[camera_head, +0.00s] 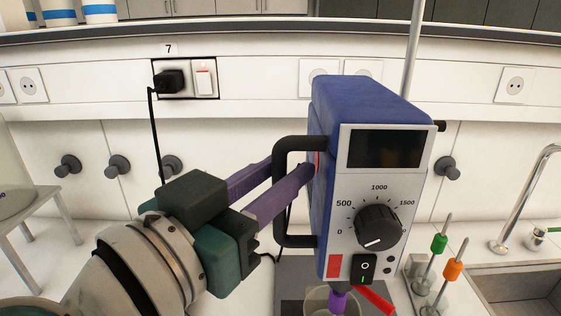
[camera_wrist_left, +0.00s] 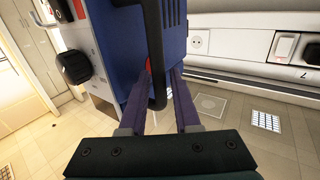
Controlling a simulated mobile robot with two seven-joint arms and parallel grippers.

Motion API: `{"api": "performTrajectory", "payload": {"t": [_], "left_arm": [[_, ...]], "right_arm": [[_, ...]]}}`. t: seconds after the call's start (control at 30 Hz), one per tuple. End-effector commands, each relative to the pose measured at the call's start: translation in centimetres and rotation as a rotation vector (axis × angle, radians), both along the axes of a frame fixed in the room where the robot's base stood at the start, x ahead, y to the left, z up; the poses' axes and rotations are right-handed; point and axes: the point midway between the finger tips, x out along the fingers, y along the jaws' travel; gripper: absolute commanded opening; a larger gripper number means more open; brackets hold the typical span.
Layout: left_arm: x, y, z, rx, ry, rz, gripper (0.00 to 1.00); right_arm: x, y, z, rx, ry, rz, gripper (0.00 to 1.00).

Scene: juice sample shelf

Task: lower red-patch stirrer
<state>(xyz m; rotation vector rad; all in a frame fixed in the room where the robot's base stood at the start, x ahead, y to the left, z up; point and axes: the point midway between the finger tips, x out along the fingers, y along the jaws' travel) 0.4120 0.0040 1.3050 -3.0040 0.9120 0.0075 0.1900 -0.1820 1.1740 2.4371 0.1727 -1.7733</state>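The stirrer (camera_head: 322,215) is a blue box on a pole, with a dial, a dark display and a red patch (camera_head: 334,266) low on its front. A second red patch on its side shows behind the handle in the left wrist view (camera_wrist_left: 148,64). A black handle (camera_head: 279,220) stands out from its left side. My left gripper (camera_head: 302,168) has its purple fingers on either side of the handle's upright bar, with tips near the housing. The fingers look apart, with a gap beside the bar in the left wrist view (camera_wrist_left: 162,70). My right gripper is out of view.
A beaker (camera_head: 318,300) stands below the stirrer, with a purple piece above it. Small flasks with a green (camera_head: 439,243) and an orange (camera_head: 453,271) stopper stand at the right, beside a sink (camera_head: 530,290).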

Motion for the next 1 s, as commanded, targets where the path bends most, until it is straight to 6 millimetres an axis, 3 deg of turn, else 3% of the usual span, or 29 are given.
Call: {"api": "performTrajectory", "payload": {"t": [0.17,0.6,1.0], "left_arm": [[-0.7,0.5,0.0,0.000,-0.002,0.001,0.31],[-7.2,4.8,-0.3,0.003,0.003,-0.001,0.31],[-8.2,5.5,0.1,0.000,0.000,0.000,0.31]], "right_arm": [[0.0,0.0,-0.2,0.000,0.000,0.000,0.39],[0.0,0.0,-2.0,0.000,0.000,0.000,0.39],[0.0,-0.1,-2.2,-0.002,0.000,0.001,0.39]]}}
